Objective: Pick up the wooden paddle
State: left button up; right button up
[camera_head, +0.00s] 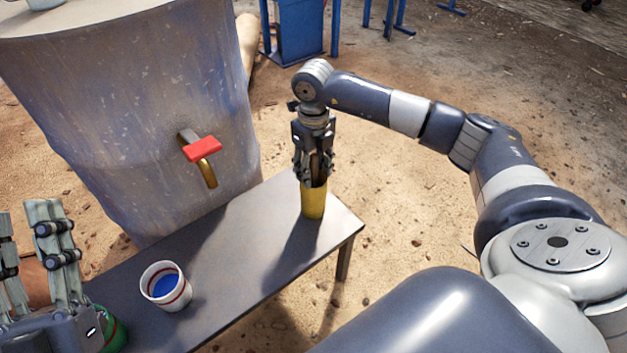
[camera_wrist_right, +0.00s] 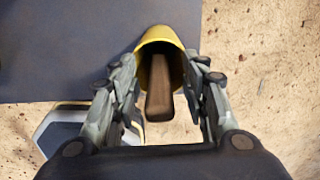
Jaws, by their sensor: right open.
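The wooden paddle (camera_wrist_right: 159,92) stands in a yellow cup (camera_head: 313,202) near the right end of the grey table. In the right wrist view its brown handle sticks up out of the yellow cup (camera_wrist_right: 160,36) and lies between my fingers. My right gripper (camera_head: 314,178) points down over the cup, and its open fingers (camera_wrist_right: 160,98) are on both sides of the handle. I see a gap on each side of it. The paddle's lower part is hidden in the cup. My left gripper (camera_head: 42,235) is at the left edge, with its fingers pointing up and apart.
A white cup with red bands and blue inside (camera_head: 166,286) stands on the grey table (camera_head: 231,245). A green container (camera_head: 115,333) is partly hidden by my left gripper. A large barrel (camera_head: 135,110) with a red-handled tap (camera_head: 201,149) stands behind the table.

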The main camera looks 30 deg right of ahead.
grip_shut()
pick_arm(q)
jog(key=shift+w, duration=0.1)
pick_arm(e)
jog(key=shift+r, duration=0.2)
